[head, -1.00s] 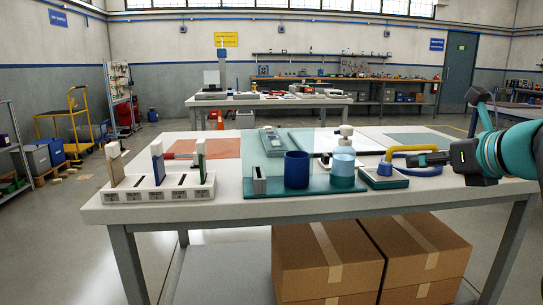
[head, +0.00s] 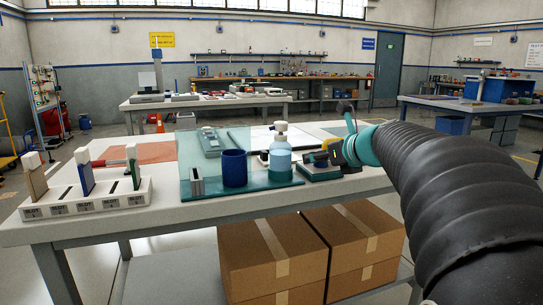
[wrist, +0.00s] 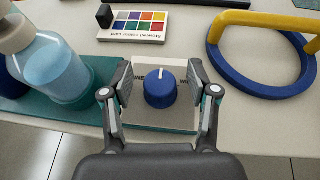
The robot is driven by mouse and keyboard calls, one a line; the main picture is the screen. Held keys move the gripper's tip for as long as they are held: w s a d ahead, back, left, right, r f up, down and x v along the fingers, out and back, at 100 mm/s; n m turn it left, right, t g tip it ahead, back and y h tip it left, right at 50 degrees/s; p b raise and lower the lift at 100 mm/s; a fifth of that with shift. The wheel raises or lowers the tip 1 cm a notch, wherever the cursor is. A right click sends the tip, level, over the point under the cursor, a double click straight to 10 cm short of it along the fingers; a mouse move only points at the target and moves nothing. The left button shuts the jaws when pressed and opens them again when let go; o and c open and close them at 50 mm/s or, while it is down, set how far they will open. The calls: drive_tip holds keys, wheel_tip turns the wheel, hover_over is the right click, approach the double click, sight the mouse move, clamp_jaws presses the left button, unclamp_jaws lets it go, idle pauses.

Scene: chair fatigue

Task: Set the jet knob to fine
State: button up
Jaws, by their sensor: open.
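The jet knob (wrist: 160,88) is a blue round dial with a white pointer line, set on a grey-white plate (wrist: 160,121). In the wrist view its pointer aims at the far side of the plate; print beside it is mostly hidden by the fingers. My gripper (wrist: 160,82) is open, with one finger on each side of the knob and small gaps between. In the head view my gripper (head: 330,150) is over the knob's base (head: 320,174) at the right end of the teal mat, and the knob is largely hidden there.
A clear bottle with pale blue liquid (wrist: 55,68) stands close left of the plate; it also shows in the head view (head: 280,158). A blue ring with a yellow bar (wrist: 262,62) lies to the right. A colour card (wrist: 138,22) lies beyond. A blue cup (head: 234,168) stands farther left.

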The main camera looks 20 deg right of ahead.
clamp_jaws()
drive_tip(key=shift+n+y+p, duration=0.3)
drive_tip(key=shift+n+y, duration=0.1)
drive_tip(key=shift+y, duration=0.2)
drive_tip(key=shift+d+r+n+g+y+p, duration=0.15)
drive_tip(key=shift+n+g+y+p, duration=0.35)
drive_tip(key=shift+n+y+p, duration=0.45)
drive_tip(key=n+g+y+p, duration=0.1)
drive_tip(key=n+y, duration=0.2)
drive_tip(key=n+g+y, duration=0.2)
drive_tip(key=shift+w+f+n+g+y+p, duration=0.1)
drive_tip(key=shift+f+n+g+y+p, duration=0.15)
drive_tip(key=shift+n+g+p, duration=0.1)
drive_tip(key=shift+r+n+g+y, duration=0.1)
drive_tip(key=shift+n+g+y, duration=0.9)
drive_tip(key=shift+n+g, duration=0.85)
